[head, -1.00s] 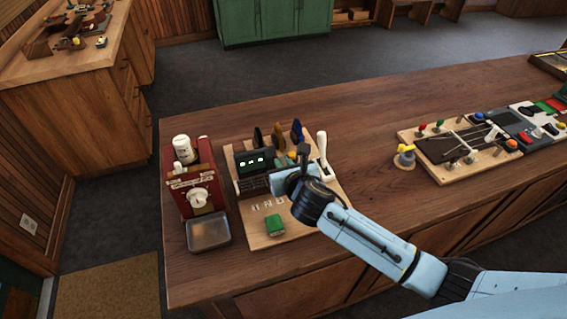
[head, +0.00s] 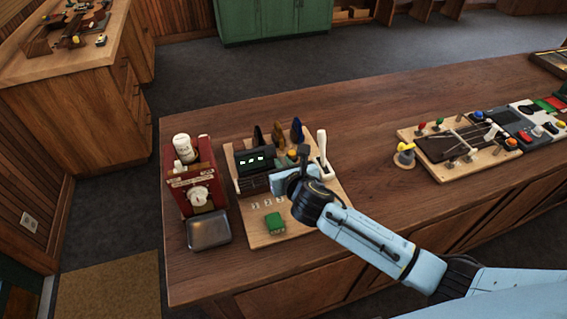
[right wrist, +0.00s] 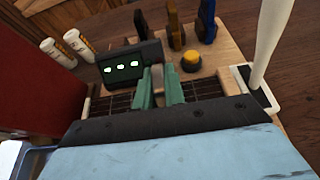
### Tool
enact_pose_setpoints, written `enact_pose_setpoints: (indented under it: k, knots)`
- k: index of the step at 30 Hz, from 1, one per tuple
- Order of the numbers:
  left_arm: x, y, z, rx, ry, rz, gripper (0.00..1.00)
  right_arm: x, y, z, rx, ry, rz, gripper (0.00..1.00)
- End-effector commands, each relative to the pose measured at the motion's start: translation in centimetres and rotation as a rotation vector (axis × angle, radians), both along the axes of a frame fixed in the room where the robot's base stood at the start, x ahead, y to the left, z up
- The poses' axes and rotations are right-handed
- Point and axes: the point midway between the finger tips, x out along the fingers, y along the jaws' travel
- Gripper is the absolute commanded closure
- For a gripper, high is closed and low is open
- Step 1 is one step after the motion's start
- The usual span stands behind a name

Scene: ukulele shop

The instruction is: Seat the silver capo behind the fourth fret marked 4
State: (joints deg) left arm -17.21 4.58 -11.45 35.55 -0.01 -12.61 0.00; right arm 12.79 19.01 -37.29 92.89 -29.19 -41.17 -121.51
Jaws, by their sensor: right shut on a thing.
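My right gripper (head: 283,174) is over the dark fretboard (head: 254,186), right of its middle. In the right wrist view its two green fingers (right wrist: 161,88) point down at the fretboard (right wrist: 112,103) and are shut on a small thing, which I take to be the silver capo. The capo is mostly hidden between the fingers, so I cannot tell whether it touches the neck. Small number marks (head: 267,202) show in front of the fretboard; the mark 4 is hidden behind my gripper. My left gripper is not in view.
A dark box with green lights (head: 255,160) stands behind the neck.

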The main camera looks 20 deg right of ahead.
Motion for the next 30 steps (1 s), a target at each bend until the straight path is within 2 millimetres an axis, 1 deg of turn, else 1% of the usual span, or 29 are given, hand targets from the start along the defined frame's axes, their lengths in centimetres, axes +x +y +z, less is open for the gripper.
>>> enact_pose_setpoints:
  k: [8,9,11,20,30]
  knots:
    - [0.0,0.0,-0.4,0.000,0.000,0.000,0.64,0.0,0.0,-0.6,0.000,0.000,0.000,1.00]
    - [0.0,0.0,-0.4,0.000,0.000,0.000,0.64,0.0,0.0,-0.6,0.000,0.000,0.000,0.86]
    - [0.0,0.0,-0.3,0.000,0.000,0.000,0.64,0.0,0.0,-0.5,0.000,0.000,0.000,0.80]
    - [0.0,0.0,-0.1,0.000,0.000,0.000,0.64,-0.2,0.0,-0.5,0.000,0.001,0.000,0.80]
    - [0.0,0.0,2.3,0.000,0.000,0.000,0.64,-2.5,-0.1,0.8,0.000,0.001,0.000,0.80]
